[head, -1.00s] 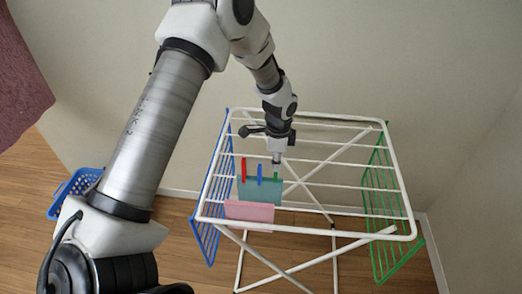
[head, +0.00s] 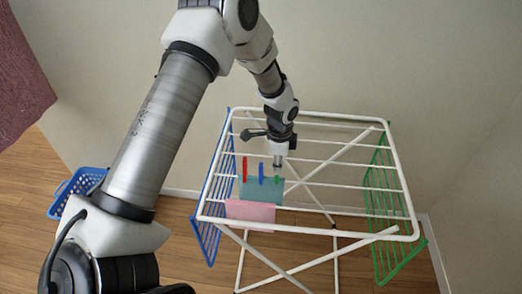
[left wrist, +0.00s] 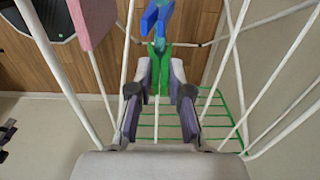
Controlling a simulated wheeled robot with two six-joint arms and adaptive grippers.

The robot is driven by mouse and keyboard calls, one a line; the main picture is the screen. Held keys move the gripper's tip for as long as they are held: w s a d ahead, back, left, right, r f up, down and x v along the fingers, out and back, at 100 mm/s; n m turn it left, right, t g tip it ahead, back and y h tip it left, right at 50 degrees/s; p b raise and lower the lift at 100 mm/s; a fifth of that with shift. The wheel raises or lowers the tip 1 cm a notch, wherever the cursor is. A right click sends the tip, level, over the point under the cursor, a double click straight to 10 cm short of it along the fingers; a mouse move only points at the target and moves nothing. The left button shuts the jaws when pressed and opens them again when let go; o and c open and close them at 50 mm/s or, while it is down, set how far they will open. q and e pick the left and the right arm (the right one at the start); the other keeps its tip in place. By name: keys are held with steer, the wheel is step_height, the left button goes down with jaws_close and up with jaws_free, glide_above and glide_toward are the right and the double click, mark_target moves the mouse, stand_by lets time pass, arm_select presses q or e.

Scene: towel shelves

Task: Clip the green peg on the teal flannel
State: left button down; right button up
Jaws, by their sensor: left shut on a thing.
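The teal flannel (head: 262,192) hangs over a rod of the white drying rack. A red peg (head: 244,168) stands at its left and a blue peg (head: 261,173) near its middle. My left gripper (head: 277,170) points down at the flannel's right end. In the left wrist view the gripper (left wrist: 158,80) is shut on the green peg (left wrist: 158,55), which lies in line with the blue peg (left wrist: 153,18). The green peg's jaws are at the flannel's top edge; whether they grip the cloth is hard to tell. My right gripper is out of view.
A pink cloth (head: 250,212) hangs on a nearer rod. The white rack (head: 365,237) has a blue side wing (head: 206,240) and a green one (head: 385,240). A blue basket (head: 65,200) stands on the floor at left. The rack's right half is bare.

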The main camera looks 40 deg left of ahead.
arm_select(q)
steer(key=shift+f, duration=0.65)
steer(key=c, duration=0.7)
jaws_free()
